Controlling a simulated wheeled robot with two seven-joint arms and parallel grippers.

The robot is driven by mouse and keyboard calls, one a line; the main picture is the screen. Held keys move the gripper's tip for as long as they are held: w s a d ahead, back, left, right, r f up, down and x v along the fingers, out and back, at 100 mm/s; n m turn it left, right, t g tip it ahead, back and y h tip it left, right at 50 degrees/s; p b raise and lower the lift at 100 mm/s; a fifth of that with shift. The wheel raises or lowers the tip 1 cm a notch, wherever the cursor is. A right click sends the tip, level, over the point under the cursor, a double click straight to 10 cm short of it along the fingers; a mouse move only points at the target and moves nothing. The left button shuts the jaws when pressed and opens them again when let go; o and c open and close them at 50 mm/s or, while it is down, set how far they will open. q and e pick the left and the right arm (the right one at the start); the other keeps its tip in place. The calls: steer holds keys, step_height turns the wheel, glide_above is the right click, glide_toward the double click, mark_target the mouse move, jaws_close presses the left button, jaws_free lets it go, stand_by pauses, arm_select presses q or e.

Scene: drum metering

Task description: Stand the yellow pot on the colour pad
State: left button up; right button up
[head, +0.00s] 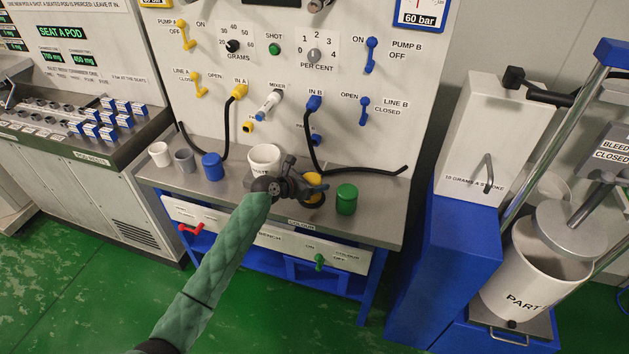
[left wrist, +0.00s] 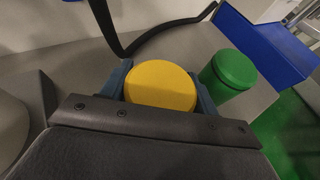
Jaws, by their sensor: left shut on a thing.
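The yellow pot (head: 313,181) is between the fingers of my left gripper (head: 308,190), over the front part of the bench near the COLOUR label. In the left wrist view its round yellow lid (left wrist: 160,85) fills the space between the two blue fingers (left wrist: 162,92), which are shut on it. The pot looks upright. The colour pad is not clearly seen; my gripper and arm cover much of that spot. I cannot tell whether the pot touches the bench or is held above it. My right gripper is not in view.
A green pot (head: 346,199) stands close to the right of the yellow pot. A white pot (head: 264,158) stands behind and left. A blue pot (head: 213,166), a grey cup (head: 184,160) and a white cup (head: 159,154) stand farther left. A black hose (head: 345,172) runs behind.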

arm_select(q)
steer(key=o, duration=1.1)
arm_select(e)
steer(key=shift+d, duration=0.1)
arm_select(q)
steer(key=shift+r, duration=0.1)
steer(key=shift+s+a, duration=0.2)
steer(key=shift+a, duration=0.15)
steer(key=b+v, duration=0.3)
steer(key=v, duration=0.8)
steer(key=shift+r, duration=0.3)
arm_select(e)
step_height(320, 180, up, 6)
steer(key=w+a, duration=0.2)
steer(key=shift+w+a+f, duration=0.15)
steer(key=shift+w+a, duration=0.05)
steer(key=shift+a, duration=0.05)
arm_select(q)
steer(key=shift+s+f, duration=0.1)
